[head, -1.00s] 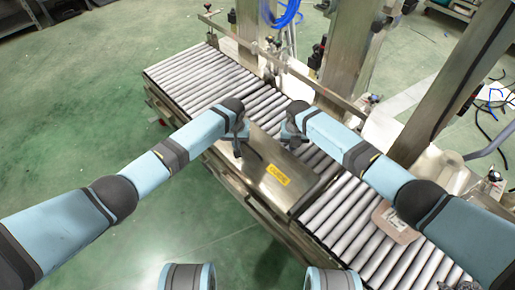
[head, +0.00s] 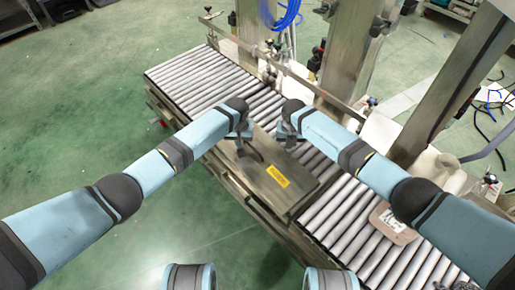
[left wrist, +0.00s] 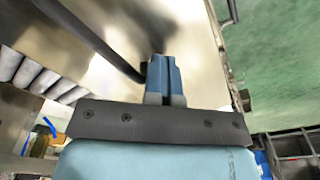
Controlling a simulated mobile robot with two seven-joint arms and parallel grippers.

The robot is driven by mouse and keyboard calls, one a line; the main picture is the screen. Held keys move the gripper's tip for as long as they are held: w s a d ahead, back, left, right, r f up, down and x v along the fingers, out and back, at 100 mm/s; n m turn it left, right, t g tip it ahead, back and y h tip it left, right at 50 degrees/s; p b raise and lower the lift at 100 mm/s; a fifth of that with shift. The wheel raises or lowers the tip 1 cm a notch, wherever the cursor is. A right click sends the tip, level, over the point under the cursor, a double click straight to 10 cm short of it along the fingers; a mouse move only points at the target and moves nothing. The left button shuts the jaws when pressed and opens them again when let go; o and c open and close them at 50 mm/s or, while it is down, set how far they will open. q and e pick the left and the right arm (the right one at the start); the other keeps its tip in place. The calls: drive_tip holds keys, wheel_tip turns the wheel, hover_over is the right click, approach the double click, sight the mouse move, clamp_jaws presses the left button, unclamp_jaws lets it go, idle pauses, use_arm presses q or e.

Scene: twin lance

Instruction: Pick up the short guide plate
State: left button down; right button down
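A flat metal plate (head: 265,188) with a yellow label lies on the front side of the roller conveyor; I take it to be the short guide plate. A dark handle (head: 250,153) stands on its left part. My left gripper (head: 239,139) is at the top of this handle. In the left wrist view the fingers (left wrist: 164,80) are close together. The dark bar (left wrist: 105,45) runs up to them from the upper left; whether it sits between them is hidden. My right gripper (head: 288,137) is just above the plate's far edge; its fingertips are unclear.
Conveyor rollers (head: 200,85) run left and right of the plate. A metal rail (head: 310,85) and upright posts stand behind. Open green floor (head: 90,130) lies at the left.

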use_arm(q)
drive_tip(key=shift+s+d+r, duration=0.1)
drive_tip(key=shift+d+r, duration=0.15)
drive_tip(key=shift+d, duration=0.2)
use_arm(e)
drive_tip(key=shift+a+r, duration=0.2)
drive_tip(key=shift+a, duration=0.05)
use_arm(q)
drive_tip(key=shift+a, duration=0.15)
use_arm(e)
drive_tip(key=shift+d, duration=0.1)
